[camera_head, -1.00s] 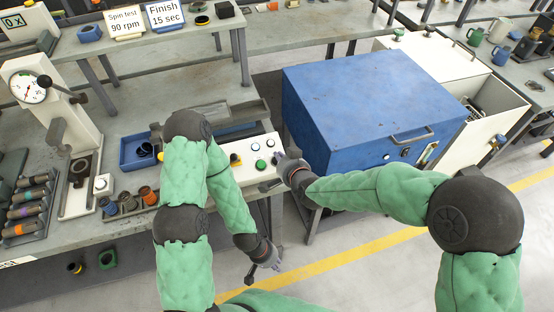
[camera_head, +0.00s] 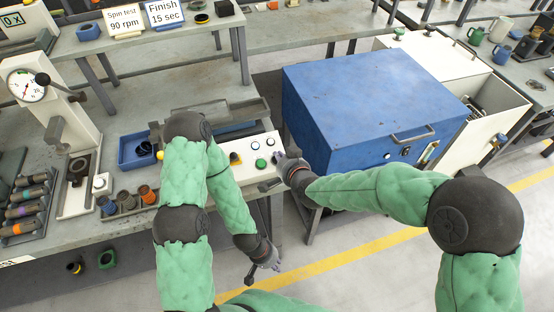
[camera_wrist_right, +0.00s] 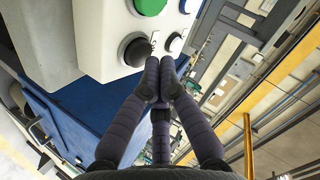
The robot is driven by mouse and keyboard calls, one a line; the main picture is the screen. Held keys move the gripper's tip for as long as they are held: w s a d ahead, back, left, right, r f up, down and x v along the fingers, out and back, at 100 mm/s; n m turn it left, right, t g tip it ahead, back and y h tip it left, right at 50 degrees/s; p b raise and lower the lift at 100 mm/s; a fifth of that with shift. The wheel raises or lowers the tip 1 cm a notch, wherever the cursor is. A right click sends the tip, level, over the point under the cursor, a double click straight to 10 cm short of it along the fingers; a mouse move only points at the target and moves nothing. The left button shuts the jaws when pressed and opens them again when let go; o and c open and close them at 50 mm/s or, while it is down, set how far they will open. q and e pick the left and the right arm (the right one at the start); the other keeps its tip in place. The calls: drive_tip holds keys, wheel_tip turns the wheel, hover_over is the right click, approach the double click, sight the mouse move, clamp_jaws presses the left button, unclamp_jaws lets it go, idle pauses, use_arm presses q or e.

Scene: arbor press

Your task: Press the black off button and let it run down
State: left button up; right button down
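A white control panel (camera_head: 232,149) carries a green button (camera_head: 260,163) and other round buttons. The right wrist view shows the black button (camera_wrist_right: 134,49) beside a white button (camera_wrist_right: 175,43), with the green button (camera_wrist_right: 150,5) above. My right gripper (camera_head: 281,164) is at the panel's right end. In the right wrist view its fingers (camera_wrist_right: 160,68) are shut together and empty, with the tips just below and right of the black button, partly overlapping its edge. I cannot tell whether they touch it. My left gripper (camera_head: 262,268) hangs low in front of the bench, away from the panel; its fingers are too small to read.
A large blue box (camera_head: 365,90) with a handle stands right of the panel, close to my right forearm. A blue tray (camera_head: 128,158) and an arbor press (camera_head: 60,110) are on the bench at left. Signs (camera_head: 123,20) reading "Spin test 90 rpm" and "Finish 15 sec" stand behind.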

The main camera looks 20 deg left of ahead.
drive_tip(key=shift+w+a+f+b, duration=0.1)
drive_tip(key=shift+f+b, duration=0.45)
idle(0.9)
drive_tip(key=shift+r, duration=0.1)
drive_tip(key=shift+s+r+p, duration=0.2)
drive_tip(key=shift+r+p, duration=0.35)
drive_tip(key=shift+r, duration=0.2)
drive_tip(key=shift+r, duration=0.15)
drive_tip(key=r+p, duration=0.2)
drive_tip(key=r, duration=0.1)
drive_tip(key=s+d+r+p, duration=0.1)
drive_tip(key=shift+r, duration=0.25)
idle(0.3)
idle(0.5)
